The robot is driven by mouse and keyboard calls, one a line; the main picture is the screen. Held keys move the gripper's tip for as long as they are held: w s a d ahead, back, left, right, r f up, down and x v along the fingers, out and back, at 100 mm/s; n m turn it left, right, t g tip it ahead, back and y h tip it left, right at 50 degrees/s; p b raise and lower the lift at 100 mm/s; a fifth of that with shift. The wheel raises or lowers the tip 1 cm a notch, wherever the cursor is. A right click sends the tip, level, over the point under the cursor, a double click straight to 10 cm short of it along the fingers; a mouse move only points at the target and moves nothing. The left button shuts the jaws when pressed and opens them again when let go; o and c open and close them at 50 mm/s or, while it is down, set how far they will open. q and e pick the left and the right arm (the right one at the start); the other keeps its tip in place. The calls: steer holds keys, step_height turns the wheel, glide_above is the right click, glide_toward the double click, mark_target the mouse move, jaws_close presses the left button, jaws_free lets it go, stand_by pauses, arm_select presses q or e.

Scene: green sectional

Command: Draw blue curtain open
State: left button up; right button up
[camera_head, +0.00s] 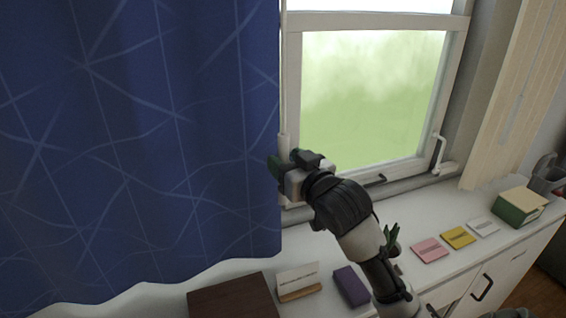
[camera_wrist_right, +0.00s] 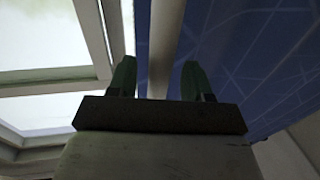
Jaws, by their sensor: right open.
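The blue curtain (camera_head: 140,130), patterned with pale lines, hangs across the left of the head view. A thin pale rod (camera_head: 283,90) hangs along its right edge, in front of the window frame. My right gripper (camera_head: 276,166) is at the rod's lower part, by the curtain's edge. In the right wrist view, the two green fingers (camera_wrist_right: 157,80) stand apart. The rod (camera_wrist_right: 162,45) shows between them, and the curtain (camera_wrist_right: 240,65) is on the right; contact cannot be told. My left gripper is not in view.
The window (camera_head: 370,95) is right of the curtain. A white cabinet top (camera_head: 440,215) below holds pink (camera_head: 429,250), yellow (camera_head: 458,237) and white (camera_head: 483,228) cards, a green book (camera_head: 519,206), a purple box (camera_head: 351,286) and a card on a wooden stand (camera_head: 299,289). A cream panel (camera_head: 515,95) hangs right.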

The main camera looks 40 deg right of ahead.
steer(key=shift+w, duration=0.75)
steer(key=shift+c, duration=0.5)
jaws_close()
